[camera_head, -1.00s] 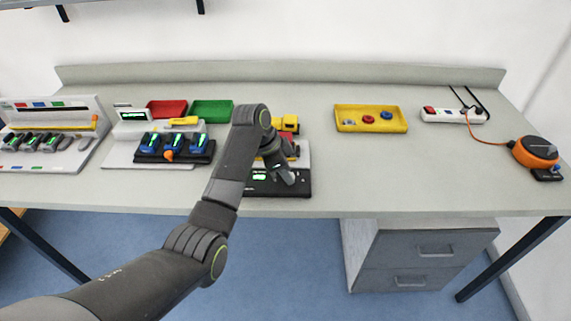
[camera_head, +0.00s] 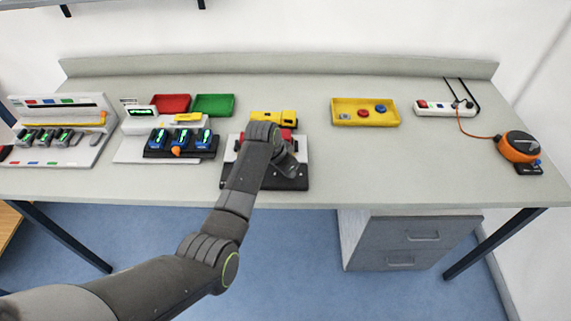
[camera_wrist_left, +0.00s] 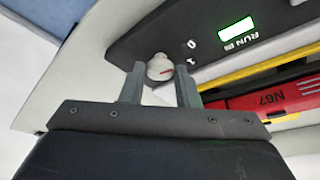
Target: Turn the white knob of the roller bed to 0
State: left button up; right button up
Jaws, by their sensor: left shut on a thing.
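The roller bed (camera_head: 228,176) stands at the front middle of the table, partly hidden behind my left arm. Its dark control panel (camera_wrist_left: 215,50) shows in the left wrist view, with a lit green display, the letters RUN and the marks 0 and 1. My left gripper (camera_wrist_left: 161,75) is shut on the knob, one finger on each side. In the head view my left gripper (camera_head: 289,168) is over the panel's right part, and the knob is hidden. My right gripper is in neither view.
A device with blue parts (camera_head: 179,140) is to the left, before red (camera_head: 170,103) and green trays (camera_head: 213,104). A yellow tray (camera_head: 364,119) and a power strip (camera_head: 445,109) are to the right, with clear table in front.

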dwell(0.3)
pick_arm(q)
jog(key=o, duration=1)
jog(key=shift+c, duration=0.2)
jog(key=shift+r, duration=0.15)
jog(key=b+v, duration=0.1)
jog(key=v, duration=1.6)
jog(key=shift+s+a, duration=0.15)
jog(key=shift+a, duration=0.05)
